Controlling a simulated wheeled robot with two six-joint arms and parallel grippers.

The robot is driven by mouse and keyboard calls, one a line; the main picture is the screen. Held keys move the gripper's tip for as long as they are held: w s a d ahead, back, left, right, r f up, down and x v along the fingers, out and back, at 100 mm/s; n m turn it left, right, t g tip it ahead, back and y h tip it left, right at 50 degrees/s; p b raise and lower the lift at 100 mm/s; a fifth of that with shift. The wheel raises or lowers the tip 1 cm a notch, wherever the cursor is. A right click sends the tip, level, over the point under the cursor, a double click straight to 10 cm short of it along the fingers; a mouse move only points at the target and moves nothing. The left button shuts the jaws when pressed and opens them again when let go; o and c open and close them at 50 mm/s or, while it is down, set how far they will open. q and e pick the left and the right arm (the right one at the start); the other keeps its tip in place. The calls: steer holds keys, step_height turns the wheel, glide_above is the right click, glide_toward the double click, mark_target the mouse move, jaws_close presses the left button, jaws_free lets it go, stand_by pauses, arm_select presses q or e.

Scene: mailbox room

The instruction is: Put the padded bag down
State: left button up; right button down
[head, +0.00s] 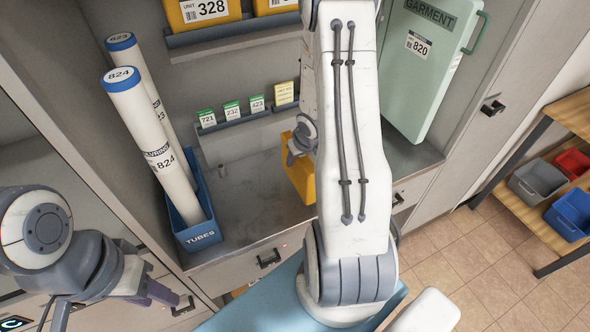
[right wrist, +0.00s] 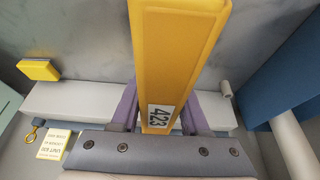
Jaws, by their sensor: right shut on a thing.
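The padded bag is a flat yellow packet with a white 423 label. It fills the middle of the right wrist view (right wrist: 178,50), between the two purple fingers of my right gripper (right wrist: 160,115), which is shut on it. In the head view only the left part of the bag (head: 296,178) shows beside my right arm, over or on the grey counter. I cannot tell whether it touches the counter; my arm hides the rest. My left gripper (head: 106,303) is at the lower left, apart from the bag, with its fingers spread and nothing seen between them.
A blue bin (head: 196,233) with tall white tubes stands at the counter's left. A card ledge (head: 240,122) runs along the back wall, with yellow parcels (head: 205,10) on a shelf above. A green garment case (head: 420,65) stands right.

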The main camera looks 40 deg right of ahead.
mark_target(294, 167)
steer(key=shift+w+a+f, duration=0.15)
steer(key=shift+w+f, duration=0.3)
steer(key=shift+w, duration=0.2)
steer(key=shift+f+b, duration=0.9)
steer(key=shift+f, duration=0.95)
steer(key=shift+f, duration=0.2)
steer(key=shift+c, duration=2)
jaws_free()
